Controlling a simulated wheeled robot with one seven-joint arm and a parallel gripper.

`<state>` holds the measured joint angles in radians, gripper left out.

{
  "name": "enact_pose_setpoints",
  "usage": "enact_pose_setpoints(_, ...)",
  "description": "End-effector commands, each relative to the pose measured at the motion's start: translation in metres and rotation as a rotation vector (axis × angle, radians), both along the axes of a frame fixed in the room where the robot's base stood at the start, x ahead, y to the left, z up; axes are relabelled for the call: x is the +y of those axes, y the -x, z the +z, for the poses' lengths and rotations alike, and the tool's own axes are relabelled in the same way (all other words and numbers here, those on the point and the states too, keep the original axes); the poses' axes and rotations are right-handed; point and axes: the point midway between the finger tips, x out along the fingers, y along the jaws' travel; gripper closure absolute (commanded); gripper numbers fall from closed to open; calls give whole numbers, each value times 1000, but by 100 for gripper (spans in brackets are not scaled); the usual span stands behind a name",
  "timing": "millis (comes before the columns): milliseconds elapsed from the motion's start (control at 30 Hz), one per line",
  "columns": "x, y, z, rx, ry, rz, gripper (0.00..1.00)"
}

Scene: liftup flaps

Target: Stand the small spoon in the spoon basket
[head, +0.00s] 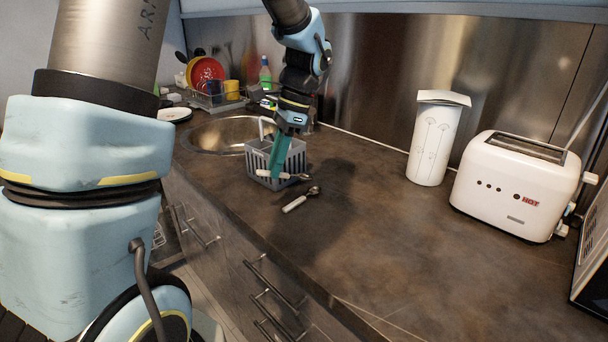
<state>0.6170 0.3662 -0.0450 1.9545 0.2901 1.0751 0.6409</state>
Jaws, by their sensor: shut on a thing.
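The grey spoon basket (256,162) stands on the dark counter in front of the sink, with slatted walls and a raised handle. My gripper (276,174), with teal fingers, points down at the basket's near right side. It is shut on a spoon (291,177) with a pale handle, which lies roughly level across the basket's near side with its bowl to the right. Whether this spoon touches the basket is unclear. A second spoon (297,202) with a pale handle lies on the counter just in front. I cannot surely tell which spoon is the small one.
A round sink (222,134) is behind left, with a dish rack (217,103) of plates and cups beyond. A white canister (434,140) and a white toaster (514,188) stand at right. The middle and front right of the counter (400,240) are clear.

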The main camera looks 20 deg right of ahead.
Motion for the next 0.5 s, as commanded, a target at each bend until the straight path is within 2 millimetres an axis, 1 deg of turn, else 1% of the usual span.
enact_pose_setpoints(33, 7, -10, 2, 4, -80, -91, 100)
enact_pose_setpoints(100, 19, -25, 10, -1, -201, -218, 100)
enact_pose_setpoints(200, 32, -45, 24, -32, -369, -380, 100)
enact_pose_setpoints(333, 42, -71, 45, -105, -572, -559, 100)
enact_pose_setpoints(500, 43, -103, 77, -242, -801, -748, 100)
